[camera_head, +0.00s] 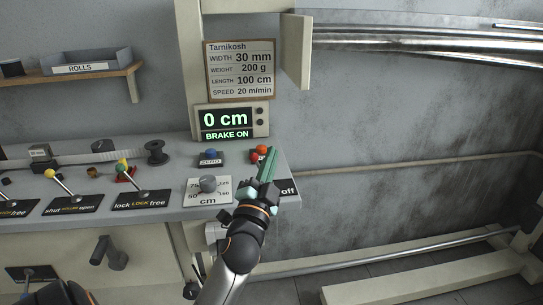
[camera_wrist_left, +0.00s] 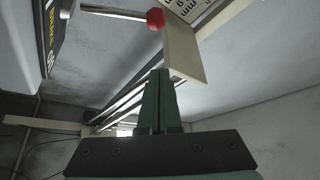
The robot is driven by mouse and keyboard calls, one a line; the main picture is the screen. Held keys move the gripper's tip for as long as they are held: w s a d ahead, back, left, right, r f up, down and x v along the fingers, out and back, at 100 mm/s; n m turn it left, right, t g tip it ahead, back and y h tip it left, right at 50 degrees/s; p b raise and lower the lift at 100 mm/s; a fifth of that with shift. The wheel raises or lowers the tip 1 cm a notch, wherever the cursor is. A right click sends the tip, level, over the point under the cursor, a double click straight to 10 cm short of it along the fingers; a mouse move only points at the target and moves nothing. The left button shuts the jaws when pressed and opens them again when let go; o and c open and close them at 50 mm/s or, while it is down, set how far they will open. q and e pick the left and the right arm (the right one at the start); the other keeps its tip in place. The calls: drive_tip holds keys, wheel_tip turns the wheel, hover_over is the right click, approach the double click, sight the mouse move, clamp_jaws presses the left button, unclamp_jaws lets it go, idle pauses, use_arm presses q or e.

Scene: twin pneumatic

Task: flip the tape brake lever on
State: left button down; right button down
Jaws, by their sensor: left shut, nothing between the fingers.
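The tape brake lever shows in the left wrist view as a red ball knob (camera_wrist_left: 155,18) on a shiny rod. In the head view red and orange knobs (camera_head: 258,153) sit at the right end of the bench, just behind my fingers. The brake label plate (camera_head: 288,188) is partly covered by my gripper, with "off" readable at its right. My left gripper (camera_head: 268,158) is shut and empty, its green fingers pointing up close to the knobs. In the left wrist view the fingertips (camera_wrist_left: 155,75) are apart from the red knob. The display (camera_head: 226,121) reads "0 cm" and "BRAKE ON".
A grey dial (camera_head: 207,184) marked in cm and a blue button (camera_head: 210,154) lie left of my gripper. A data board (camera_head: 240,69) hangs above the display. Right of the bench is open space before the grey wall.

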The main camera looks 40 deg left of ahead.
use_arm(q)
drive_tip(key=b+v, duration=0.2)
drive_tip(key=v, duration=0.6)
drive_tip(key=shift+a, duration=0.3)
